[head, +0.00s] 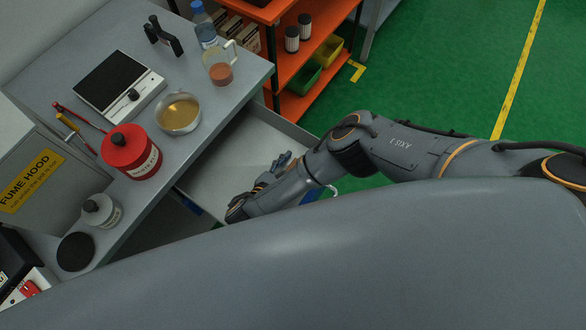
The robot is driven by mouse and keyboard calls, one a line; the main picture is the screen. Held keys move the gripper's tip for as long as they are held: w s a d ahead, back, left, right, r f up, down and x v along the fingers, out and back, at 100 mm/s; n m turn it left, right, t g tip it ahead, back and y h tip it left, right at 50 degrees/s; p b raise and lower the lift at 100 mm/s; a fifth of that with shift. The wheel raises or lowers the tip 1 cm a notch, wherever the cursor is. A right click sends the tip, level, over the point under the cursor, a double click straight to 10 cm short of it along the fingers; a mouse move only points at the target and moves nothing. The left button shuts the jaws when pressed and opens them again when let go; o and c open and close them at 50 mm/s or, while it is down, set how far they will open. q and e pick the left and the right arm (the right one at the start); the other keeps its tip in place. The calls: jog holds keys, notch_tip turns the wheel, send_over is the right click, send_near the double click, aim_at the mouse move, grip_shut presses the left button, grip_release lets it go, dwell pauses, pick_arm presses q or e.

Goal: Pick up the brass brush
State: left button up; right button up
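I cannot clearly make out a brass brush. Thin tools with red and yellow handles (69,123) are at the left of the bench beside the fume hood; they are too small to tell what they are. An open drawer (225,158) sticks out from under the bench, its visible floor bare. My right arm comes in from the right and reaches over the drawer. Its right gripper (281,163) seems to be the grey part over the drawer, partly hidden by the arm; its fingers are too small to read. My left gripper is not in view.
On the bench (196,101) are a red can (130,155), a brass-coloured pan (179,114), a hot plate or scale (110,80), a beaker (219,70), a bottle (203,25) and a grey-lidded jar (101,211). An orange shelf (281,70) stands behind. Green floor is clear at right.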

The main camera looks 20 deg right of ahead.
jog(key=shift+x, duration=0.85)
grip_shut()
notch_tip(320, 180, up, 10)
jog(key=p, duration=0.6)
jog(key=shift+p, duration=0.3)
